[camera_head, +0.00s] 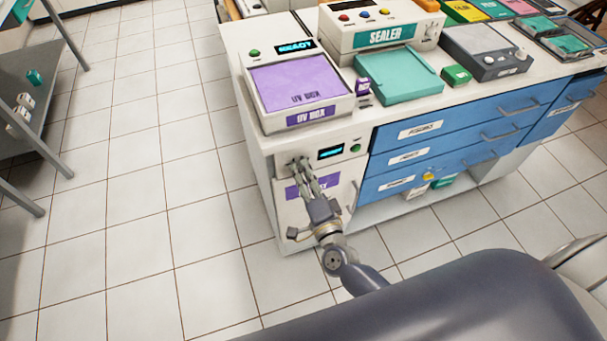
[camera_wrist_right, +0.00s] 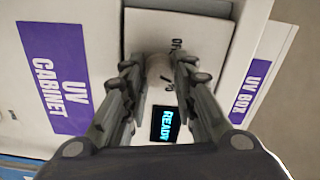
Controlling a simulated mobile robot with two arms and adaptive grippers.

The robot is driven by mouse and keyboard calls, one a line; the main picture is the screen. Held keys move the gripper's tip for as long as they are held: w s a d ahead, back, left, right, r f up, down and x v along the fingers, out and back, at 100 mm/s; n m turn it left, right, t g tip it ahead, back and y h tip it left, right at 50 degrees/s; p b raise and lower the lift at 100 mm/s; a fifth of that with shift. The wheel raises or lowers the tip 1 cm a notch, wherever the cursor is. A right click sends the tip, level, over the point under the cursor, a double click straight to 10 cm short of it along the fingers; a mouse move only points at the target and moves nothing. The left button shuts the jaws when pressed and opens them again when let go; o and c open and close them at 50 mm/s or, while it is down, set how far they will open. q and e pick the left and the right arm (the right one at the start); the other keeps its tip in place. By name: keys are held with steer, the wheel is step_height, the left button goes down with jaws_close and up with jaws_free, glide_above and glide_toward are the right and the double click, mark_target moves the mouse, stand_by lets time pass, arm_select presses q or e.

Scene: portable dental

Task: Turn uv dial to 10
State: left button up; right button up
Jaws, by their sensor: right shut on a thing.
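The UV cabinet (camera_head: 340,197) is the white front below the UV box, with a purple label that the wrist view reads as "UV CABINET" (camera_wrist_right: 60,82). Its dial (camera_wrist_right: 158,70) is a pale round knob on the panel beside a lit "READY" display (camera_wrist_right: 165,123). My right gripper (camera_head: 300,165) reaches the panel from the front, its fingers shut on the dial from both sides. In the head view the fingers mostly hide the dial. Small dark marks stand around it; I cannot read the setting. My left gripper is not in view.
The UV box (camera_head: 300,84) with a purple lid stands on the counter above. A sealer (camera_head: 385,30) and a teal tray (camera_head: 400,75) stand to its right. Blue drawers (camera_head: 425,152) with handles lie right of the cabinet.

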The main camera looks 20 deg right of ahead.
steer(key=o, duration=1.1)
steer(key=shift+c, duration=0.2)
steer(key=shift+s, duration=0.1)
steer(key=s, duration=1.1)
steer(key=shift+s+d, duration=0.25)
steer(key=shift+s, duration=0.15)
